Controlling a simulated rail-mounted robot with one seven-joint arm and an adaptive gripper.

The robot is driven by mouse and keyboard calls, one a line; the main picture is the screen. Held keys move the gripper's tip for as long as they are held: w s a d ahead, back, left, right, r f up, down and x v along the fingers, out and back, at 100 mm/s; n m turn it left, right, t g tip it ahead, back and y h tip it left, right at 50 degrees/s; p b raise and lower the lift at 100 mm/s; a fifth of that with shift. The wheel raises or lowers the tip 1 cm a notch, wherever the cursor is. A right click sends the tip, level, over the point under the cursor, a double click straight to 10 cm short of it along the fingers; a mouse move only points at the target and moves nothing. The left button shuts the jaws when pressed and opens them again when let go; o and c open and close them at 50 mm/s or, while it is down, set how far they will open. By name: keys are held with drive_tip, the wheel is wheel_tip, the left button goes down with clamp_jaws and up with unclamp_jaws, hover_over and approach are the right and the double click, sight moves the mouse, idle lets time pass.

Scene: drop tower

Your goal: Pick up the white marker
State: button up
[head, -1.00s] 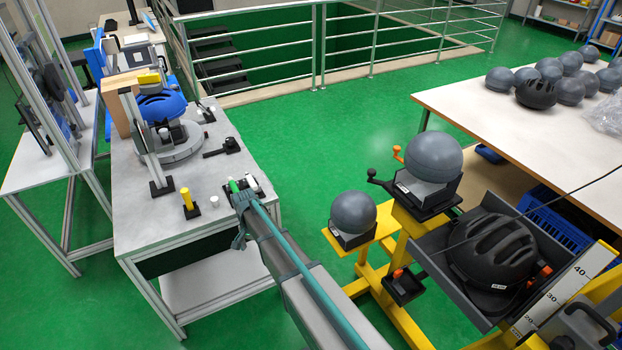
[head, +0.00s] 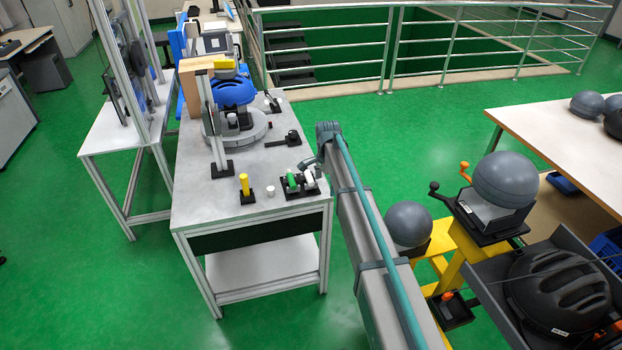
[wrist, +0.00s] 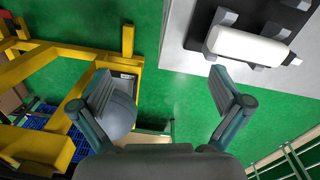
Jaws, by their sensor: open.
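The white marker (wrist: 246,46) lies in a black holder at the upper right of the wrist view, with its dark tip to the right. In the head view the white marker (head: 309,177) is at the table's near right corner, beside a green marker (head: 291,181). My gripper (wrist: 162,88) is open and empty. In the wrist view the marker is above and right of the right finger, not between the fingers. In the head view my arm's end is beside the table's right edge, close to the marker; the fingers are mostly hidden there.
The grey table (head: 215,207) also carries a yellow cylinder (head: 245,186), a small white cap (head: 270,191) and a blue helmet (head: 233,92). A yellow stand with grey headforms (head: 505,178) is to the right. Green floor lies between the table and the railing (head: 395,45).

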sight(309, 174)
drive_tip(key=w+a+r+m, duration=0.3)
drive_tip(key=w+a+r, duration=0.4)
drive_tip(key=r, duration=0.3)
drive_tip(key=shift+n, duration=0.3)
drive_tip(key=shift+s+d+f+p, duration=0.1)
drive_tip(key=shift+f+p, duration=0.7)
drive_tip(key=shift+f, duration=1.95)
drive_tip(key=shift+d+f+p, duration=0.1)
drive_tip(key=shift+f+p, duration=0.65)
drive_tip(key=shift+f, duration=1.95)
drive_tip(key=c, duration=0.6)
